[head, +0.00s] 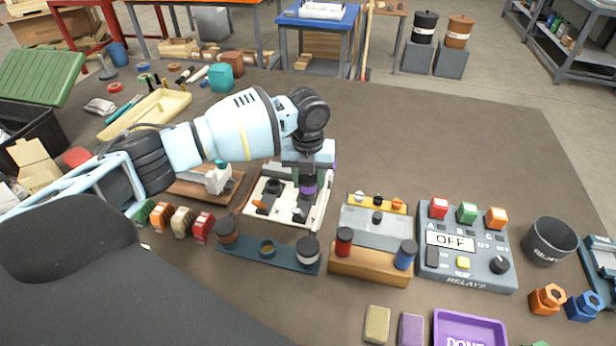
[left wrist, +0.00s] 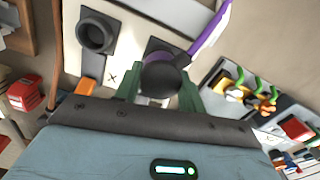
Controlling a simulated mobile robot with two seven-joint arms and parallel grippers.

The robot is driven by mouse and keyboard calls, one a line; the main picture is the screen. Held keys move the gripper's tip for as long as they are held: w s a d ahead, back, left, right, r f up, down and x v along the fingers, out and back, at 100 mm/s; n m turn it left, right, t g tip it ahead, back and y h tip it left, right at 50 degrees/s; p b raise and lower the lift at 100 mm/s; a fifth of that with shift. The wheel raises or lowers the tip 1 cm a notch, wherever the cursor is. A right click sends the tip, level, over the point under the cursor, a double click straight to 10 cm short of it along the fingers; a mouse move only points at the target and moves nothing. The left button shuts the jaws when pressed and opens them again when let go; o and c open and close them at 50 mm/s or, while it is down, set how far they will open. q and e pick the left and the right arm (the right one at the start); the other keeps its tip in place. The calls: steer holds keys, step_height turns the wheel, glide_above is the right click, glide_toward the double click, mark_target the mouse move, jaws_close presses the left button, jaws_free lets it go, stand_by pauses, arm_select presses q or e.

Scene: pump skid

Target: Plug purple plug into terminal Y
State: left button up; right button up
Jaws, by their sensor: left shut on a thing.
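My left gripper (head: 307,172) reaches down over a white terminal board (head: 283,214) in the head view. It is shut on the purple plug (head: 308,188), which stands roughly upright over the board's right part. In the left wrist view, the green fingers (left wrist: 160,92) hold the plug's dark round body (left wrist: 162,76), and a purple cable (left wrist: 207,32) runs up right. A dark round socket (left wrist: 95,33) and an X mark show on the board left of the plug. No Y mark is readable; the spot under the plug is hidden, so I cannot tell whether it is seated. My right gripper is out of view.
A dark strip with round posts (head: 240,252) lies in front of the board. A wooden block with red and blue knobs (head: 368,265) and a relay box (head: 468,275) stand to the right. Coloured blocks (head: 180,220) stand left. The table behind, at right, is clear.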

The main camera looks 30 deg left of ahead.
arm_select(q)
steer(key=shift+f, duration=0.15)
steer(key=o, duration=1.2)
steer(key=shift+r, duration=3.95)
steer(key=shift+f, duration=0.1)
